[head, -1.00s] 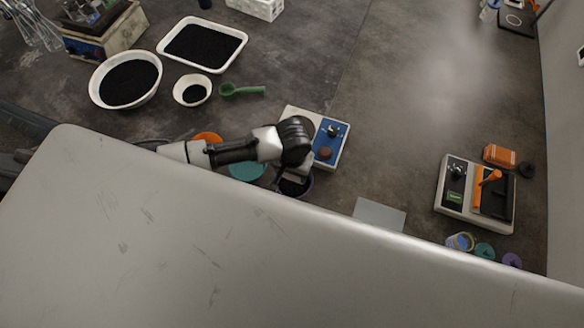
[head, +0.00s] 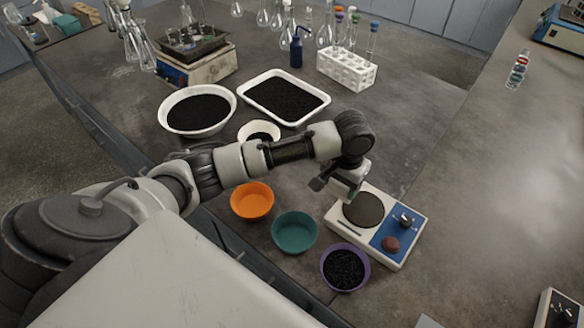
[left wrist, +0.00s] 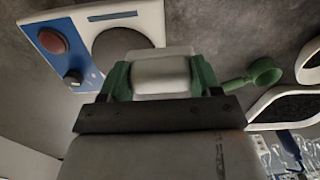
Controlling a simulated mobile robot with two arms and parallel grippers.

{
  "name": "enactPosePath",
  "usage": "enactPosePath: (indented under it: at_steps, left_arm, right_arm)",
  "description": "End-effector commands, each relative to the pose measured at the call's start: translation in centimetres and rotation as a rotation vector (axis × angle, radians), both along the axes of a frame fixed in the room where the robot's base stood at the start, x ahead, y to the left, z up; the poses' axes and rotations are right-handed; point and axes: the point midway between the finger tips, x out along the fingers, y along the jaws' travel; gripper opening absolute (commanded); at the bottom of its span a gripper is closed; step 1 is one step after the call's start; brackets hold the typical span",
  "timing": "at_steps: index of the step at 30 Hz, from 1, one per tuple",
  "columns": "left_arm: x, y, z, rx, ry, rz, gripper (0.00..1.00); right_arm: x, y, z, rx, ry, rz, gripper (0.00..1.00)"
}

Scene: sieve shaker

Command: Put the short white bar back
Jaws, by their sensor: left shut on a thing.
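My left gripper (head: 345,192) hangs over the far left edge of the stirrer's dark round plate (head: 363,210). In the left wrist view its green fingers (left wrist: 160,80) are shut on a short white bar (left wrist: 160,70), held between them. The bar hides part of the round plate (left wrist: 115,42) behind it. The stirrer (head: 398,252) is white with a blue panel, a black knob and a reddish-brown button; it also shows in the left wrist view (left wrist: 85,28). In the head view the bar is not clear. My right gripper is not in view.
Orange (head: 251,214), teal (head: 294,246) and purple (head: 330,285) bowls stand left of the stirrer; the purple one holds black material. A green scoop (left wrist: 265,72) lies nearby. White trays of black grains and glassware stand behind.

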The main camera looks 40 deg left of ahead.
Motion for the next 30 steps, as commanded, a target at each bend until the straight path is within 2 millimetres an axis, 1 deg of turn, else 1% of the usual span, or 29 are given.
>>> enactPosePath:
  at_steps: [1, 4, 8, 11, 14, 21, 24, 27, 30]
  left_arm:
    - [0.7, 0.5, -0.8, -0.003, -0.007, -0.004, 0.39]
    - [1.4, 1.2, 0.0, -0.009, -0.006, -0.013, 0.39]
    - [1.9, 1.9, 0.9, -0.014, -0.006, -0.024, 0.39]
    - [2.0, 2.4, 1.1, -0.016, -0.003, -0.026, 0.39]
    - [2.0, 3.7, 0.7, -0.015, -0.001, -0.024, 0.39]
    - [1.9, 9.2, -2.5, -0.014, 0.001, -0.022, 0.39]
    - [1.9, 11.2, -3.8, -0.015, 0.001, -0.024, 0.39]
    - [1.9, 12.7, -4.7, -0.016, -0.002, -0.024, 0.39]
    - [1.9, 13.5, -5.3, -0.017, -0.003, -0.026, 0.39]
  right_arm:
    - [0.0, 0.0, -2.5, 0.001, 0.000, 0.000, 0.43]
    - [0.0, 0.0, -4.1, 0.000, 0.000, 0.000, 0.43]
    - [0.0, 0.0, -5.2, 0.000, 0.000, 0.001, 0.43]
    - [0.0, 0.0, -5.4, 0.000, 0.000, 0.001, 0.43]
    - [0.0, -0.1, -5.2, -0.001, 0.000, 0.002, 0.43]
    - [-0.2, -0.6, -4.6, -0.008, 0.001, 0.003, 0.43]
    - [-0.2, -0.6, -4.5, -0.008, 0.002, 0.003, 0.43]
    - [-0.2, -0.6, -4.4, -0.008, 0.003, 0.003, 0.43]
    - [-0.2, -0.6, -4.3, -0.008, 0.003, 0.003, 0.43]
